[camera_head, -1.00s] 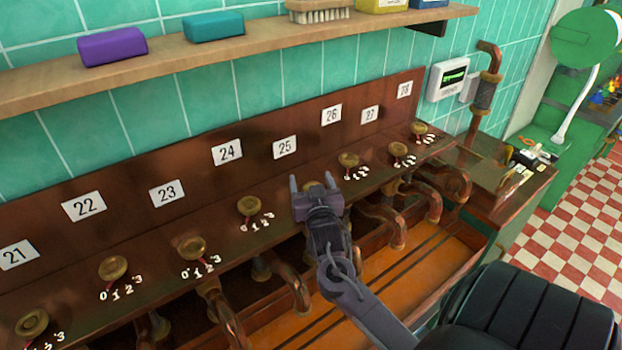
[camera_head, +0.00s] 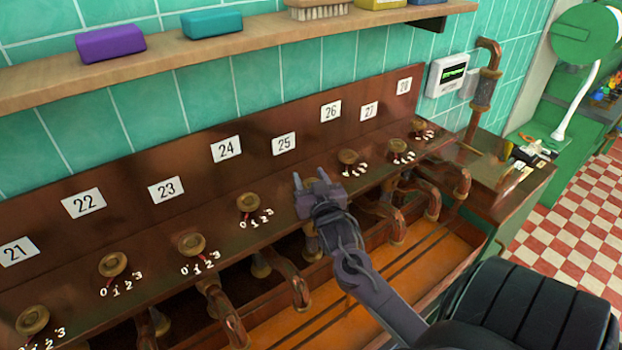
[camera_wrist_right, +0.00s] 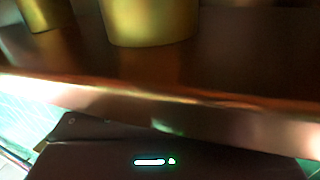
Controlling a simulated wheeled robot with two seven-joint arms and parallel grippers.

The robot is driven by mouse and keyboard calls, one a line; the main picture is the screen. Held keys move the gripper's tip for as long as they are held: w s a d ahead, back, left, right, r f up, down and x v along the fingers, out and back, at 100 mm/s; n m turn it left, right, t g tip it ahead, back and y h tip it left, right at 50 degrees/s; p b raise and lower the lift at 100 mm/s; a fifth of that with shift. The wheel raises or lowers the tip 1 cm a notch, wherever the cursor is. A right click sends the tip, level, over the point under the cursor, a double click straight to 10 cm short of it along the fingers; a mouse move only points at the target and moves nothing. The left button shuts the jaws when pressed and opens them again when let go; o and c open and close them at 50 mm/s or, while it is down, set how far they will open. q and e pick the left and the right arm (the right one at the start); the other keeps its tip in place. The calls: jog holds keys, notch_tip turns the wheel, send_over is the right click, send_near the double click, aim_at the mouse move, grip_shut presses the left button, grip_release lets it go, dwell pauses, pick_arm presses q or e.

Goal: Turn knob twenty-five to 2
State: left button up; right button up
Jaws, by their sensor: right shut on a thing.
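Plate 25 (camera_head: 284,144) is on the brown backboard. The knob under it is hidden behind my right gripper (camera_head: 310,178), whose fingers point at the panel there. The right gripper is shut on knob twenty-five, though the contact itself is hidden. The knob's number marks are covered, so its setting cannot be told. My left gripper is not in view.
Knob 24 (camera_head: 248,203) stands left of the gripper and knob 26 (camera_head: 348,157) right of it. Copper pipes (camera_head: 290,280) curve out below the panel. A shelf (camera_head: 230,45) with soap bars and a brush runs above.

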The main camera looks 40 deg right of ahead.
jog(key=o, duration=1)
jog(key=shift+s, duration=0.15)
jog(key=b+v, duration=0.3)
jog(key=v, duration=0.4)
jog(key=shift+s+a, duration=0.2)
